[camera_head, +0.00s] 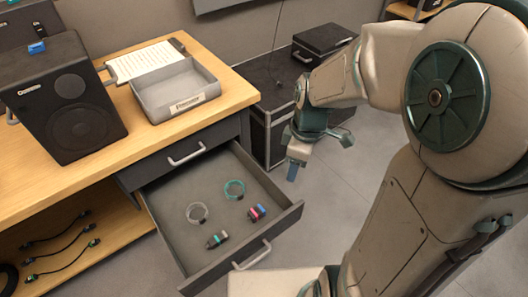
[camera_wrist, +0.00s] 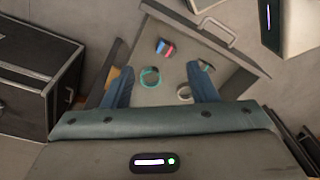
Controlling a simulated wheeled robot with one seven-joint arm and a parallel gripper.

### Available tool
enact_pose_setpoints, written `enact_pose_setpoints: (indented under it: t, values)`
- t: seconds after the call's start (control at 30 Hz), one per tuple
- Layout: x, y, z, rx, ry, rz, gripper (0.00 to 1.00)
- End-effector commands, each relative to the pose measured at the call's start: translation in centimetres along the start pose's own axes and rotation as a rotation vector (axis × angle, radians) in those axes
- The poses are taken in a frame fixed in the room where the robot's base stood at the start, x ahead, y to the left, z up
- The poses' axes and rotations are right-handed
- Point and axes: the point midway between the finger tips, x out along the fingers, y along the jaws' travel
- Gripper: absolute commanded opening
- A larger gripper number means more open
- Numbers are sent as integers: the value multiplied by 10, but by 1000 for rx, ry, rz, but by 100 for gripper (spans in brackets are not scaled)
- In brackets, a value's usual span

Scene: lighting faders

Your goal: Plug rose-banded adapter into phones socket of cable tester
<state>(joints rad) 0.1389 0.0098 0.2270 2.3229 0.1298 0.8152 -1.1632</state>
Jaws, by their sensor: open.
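My gripper (camera_head: 296,168) hangs to the right of an open drawer (camera_head: 166,233), above the floor and apart from the drawer's contents. In the wrist view my gripper (camera_wrist: 160,69) has its two blue fingers wide apart with nothing held between them. In the drawer lie a small red-and-blue piece (camera_head: 257,212) and a dark piece with a teal band (camera_head: 217,239). The red-and-blue piece also shows in the wrist view (camera_wrist: 165,48). I cannot tell for sure which piece is the rose-banded adapter. I cannot make out a cable tester or its phones socket.
A teal coil (camera_head: 234,190) and a pale coil (camera_head: 196,212) also lie in the drawer. A black speaker (camera_head: 65,95) and a grey tray (camera_head: 175,92) stand on the wooden bench. Black cases (camera_head: 270,115) stand behind the drawer.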

Motion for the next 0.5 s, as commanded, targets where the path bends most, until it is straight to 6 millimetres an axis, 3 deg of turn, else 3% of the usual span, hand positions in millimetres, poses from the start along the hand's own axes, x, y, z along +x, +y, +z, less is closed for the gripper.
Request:
enact_pose_setpoints:
  t: [0.03, 0.2, 0.33, 0.5]
  values:
    - [34, 5, -5, -97, 8, -37, 53]
    - [105, 16, -26, -464, 77, -128, 53]
    - [149, 21, -40, -700, 151, -174, 53]
    - [184, 23, -52, -902, 232, -196, 53]
